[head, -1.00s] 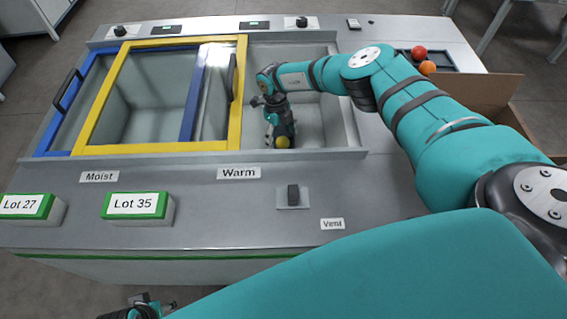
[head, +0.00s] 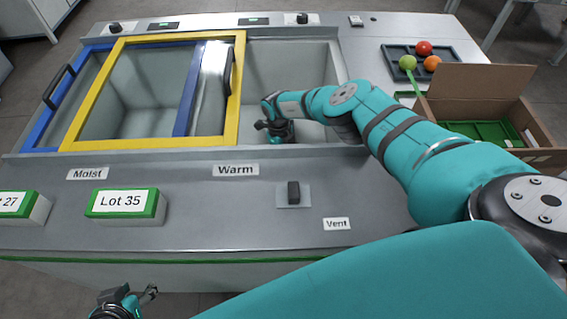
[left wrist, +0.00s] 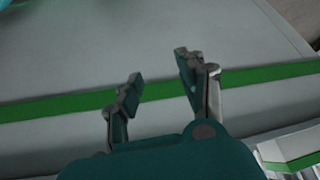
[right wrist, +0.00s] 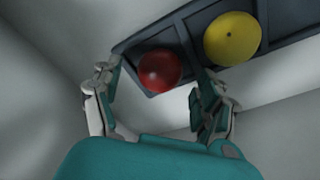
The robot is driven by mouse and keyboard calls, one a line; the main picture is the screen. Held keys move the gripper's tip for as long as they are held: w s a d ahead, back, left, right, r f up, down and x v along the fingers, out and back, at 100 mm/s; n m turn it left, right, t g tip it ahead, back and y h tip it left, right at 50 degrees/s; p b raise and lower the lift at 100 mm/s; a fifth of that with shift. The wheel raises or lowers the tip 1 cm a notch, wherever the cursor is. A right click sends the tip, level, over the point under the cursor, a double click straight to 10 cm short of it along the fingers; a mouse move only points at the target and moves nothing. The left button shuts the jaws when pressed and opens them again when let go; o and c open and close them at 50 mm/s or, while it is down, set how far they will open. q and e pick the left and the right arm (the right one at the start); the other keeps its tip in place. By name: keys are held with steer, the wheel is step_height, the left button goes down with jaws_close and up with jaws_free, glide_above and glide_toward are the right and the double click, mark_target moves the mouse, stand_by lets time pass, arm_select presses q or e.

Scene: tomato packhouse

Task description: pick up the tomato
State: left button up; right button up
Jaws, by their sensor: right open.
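A red tomato (right wrist: 159,70) and a yellow tomato (right wrist: 232,39) sit in separate compartments of a dark tray (right wrist: 130,44) in the right wrist view. My right gripper (right wrist: 156,86) is open, with one finger on either side of the red tomato in the picture; contact cannot be made out. In the head view my right arm reaches into the Warm chamber (head: 295,63), and the front wall hides the fingertips, the tray and its tomatoes. My left gripper (head: 136,292) is open and empty in front of the counter; it also shows in the left wrist view (left wrist: 160,82).
Another dark tray (head: 462,72) at the back right holds red (head: 424,48), orange (head: 432,63) and green (head: 408,62) tomatoes. An open cardboard box (head: 480,90) stands right of my arm. The chamber's walls and the yellow-framed lid (head: 238,90) border the right gripper.

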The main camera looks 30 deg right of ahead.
steer(key=shift+f, duration=0.25)
arm_select(q)
steer(key=shift+w+d+r+t, duration=0.15)
steer(key=shift+w+t, duration=0.05)
steer(key=shift+w, duration=0.15)
steer(key=shift+w+d+r+t, duration=0.1)
steer(key=shift+w+r+t, duration=0.1)
steer(key=shift+w, duration=0.15)
arm_select(e)
steer(key=shift+c, duration=0.2)
steer(key=c, duration=0.9)
steer(key=shift+r, duration=0.1)
